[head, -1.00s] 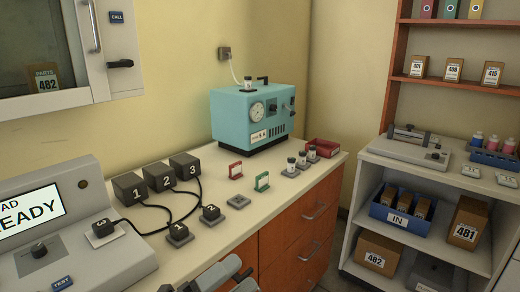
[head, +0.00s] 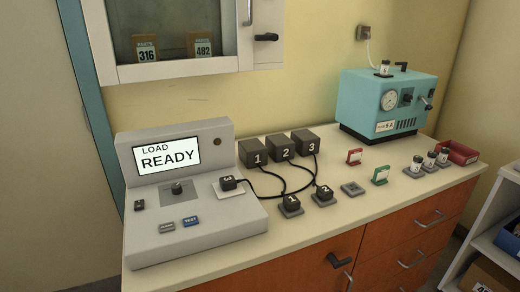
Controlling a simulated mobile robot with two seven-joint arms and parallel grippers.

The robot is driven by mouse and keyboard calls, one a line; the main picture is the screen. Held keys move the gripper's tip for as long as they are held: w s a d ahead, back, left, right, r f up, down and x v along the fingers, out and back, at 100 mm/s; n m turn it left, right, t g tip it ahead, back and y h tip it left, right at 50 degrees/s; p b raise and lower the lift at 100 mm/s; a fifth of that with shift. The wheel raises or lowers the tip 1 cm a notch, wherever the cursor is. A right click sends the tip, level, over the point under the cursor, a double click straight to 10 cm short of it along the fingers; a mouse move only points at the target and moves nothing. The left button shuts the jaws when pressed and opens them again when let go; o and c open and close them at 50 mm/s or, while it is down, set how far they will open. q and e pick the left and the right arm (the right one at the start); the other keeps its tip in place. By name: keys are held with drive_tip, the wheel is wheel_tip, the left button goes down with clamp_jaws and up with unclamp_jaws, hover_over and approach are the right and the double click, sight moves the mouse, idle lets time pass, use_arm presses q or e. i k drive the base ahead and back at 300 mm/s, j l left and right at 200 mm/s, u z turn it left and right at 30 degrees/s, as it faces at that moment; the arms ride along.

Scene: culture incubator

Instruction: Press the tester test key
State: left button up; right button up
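The tester (head: 140,240) is a grey console at the left of the counter in the head view. Its tilted screen (head: 167,155) reads "LOAD READY". The blue test key (head: 191,221), marked TEST, sits on the tester's front panel, with a grey key (head: 167,226) close on its left. A black plug marked 3 (head: 228,181) sits on a light pad at the tester's right. Nothing covers the test key. Neither of my grippers shows in this view.
Black blocks 1, 2 and 3 (head: 283,147) have cables running to plugs. Plugs 1 (head: 291,203) and 2 (head: 323,194) sit on grey pads right of the tester. A teal device (head: 370,105) stands farther right. A wall cabinet (head: 180,70) hangs above.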

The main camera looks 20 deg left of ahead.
sight(193, 220)
drive_tip(key=u, duration=1.3)
